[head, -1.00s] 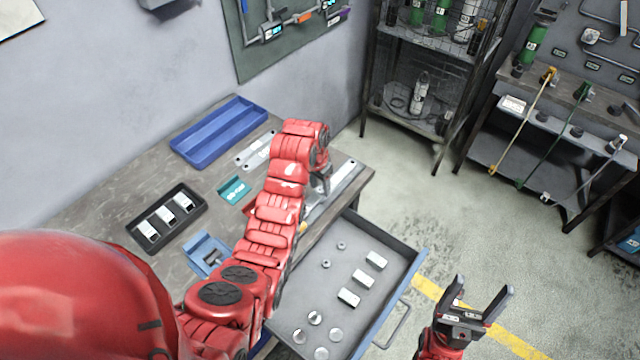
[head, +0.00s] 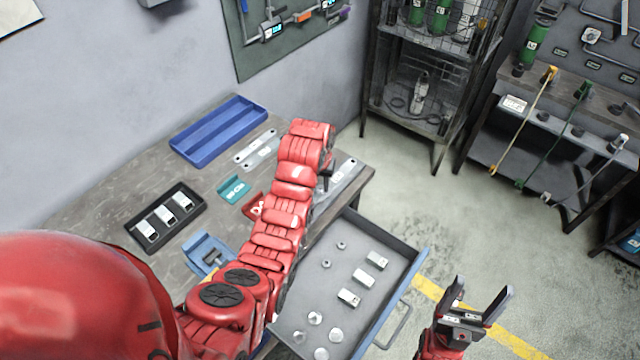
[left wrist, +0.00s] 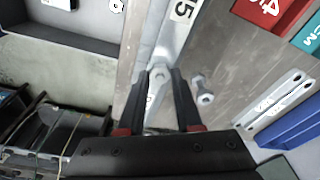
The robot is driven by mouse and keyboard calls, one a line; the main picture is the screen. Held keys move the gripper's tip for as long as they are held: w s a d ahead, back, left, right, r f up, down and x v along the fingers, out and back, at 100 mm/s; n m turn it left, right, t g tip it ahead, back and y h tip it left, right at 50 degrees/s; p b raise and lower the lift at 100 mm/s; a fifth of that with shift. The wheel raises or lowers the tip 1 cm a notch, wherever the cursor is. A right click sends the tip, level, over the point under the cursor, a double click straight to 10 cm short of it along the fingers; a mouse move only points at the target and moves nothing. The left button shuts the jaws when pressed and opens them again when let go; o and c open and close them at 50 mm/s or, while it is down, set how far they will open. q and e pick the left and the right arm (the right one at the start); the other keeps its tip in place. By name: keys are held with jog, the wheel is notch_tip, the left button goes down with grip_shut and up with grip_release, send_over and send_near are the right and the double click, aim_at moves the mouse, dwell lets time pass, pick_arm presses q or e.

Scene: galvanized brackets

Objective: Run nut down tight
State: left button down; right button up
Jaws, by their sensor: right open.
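My left gripper (left wrist: 163,80) is over the table's edge in the left wrist view. Its two fingers are apart, with a grey metal piece (left wrist: 155,84) between or beneath them; I cannot tell whether they grip it. A bolt-like silver part (left wrist: 203,90) lies just right of the fingers. A long galvanized bracket (head: 348,178) lies along the table edge in the head view, where my arm hides most of the left gripper. Two small nut-like pieces, one of them here (head: 341,245), lie in the open drawer (head: 300,300). My right gripper (head: 482,300) is open and empty, right of the drawer.
The drawer holds several blocks and discs. Open floor lies to the right.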

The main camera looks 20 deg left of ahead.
dwell(0.4)
pick_arm(q)
jog(key=m+b, duration=0.1)
jog(key=m, duration=0.1)
jog(key=m+b, duration=0.1)
jog(key=m, duration=0.1)
jog(key=shift+f+b, duration=0.3)
jog(key=shift+b, duration=0.05)
jog(key=shift+r+m+h+p, duration=0.3)
jog(key=shift+m+h+p, duration=0.1)
jog(key=shift+m, duration=0.6)
jog(key=m, duration=0.3)
jog(key=shift+f+g, duration=0.1)
jog(key=shift+g, duration=0.2)
jog(key=m, duration=0.4)
jog(key=shift+h, duration=0.4)
jog(key=m+g+b, duration=0.1)
jog(key=m, duration=0.4)
jog(key=shift+f, duration=0.1)
jog(key=m+g, duration=0.1)
jog(key=m, duration=0.5)
jog(key=shift+d+b, duration=0.15)
jog(key=shift+b, duration=0.2)
jog(key=shift+f, duration=0.1)
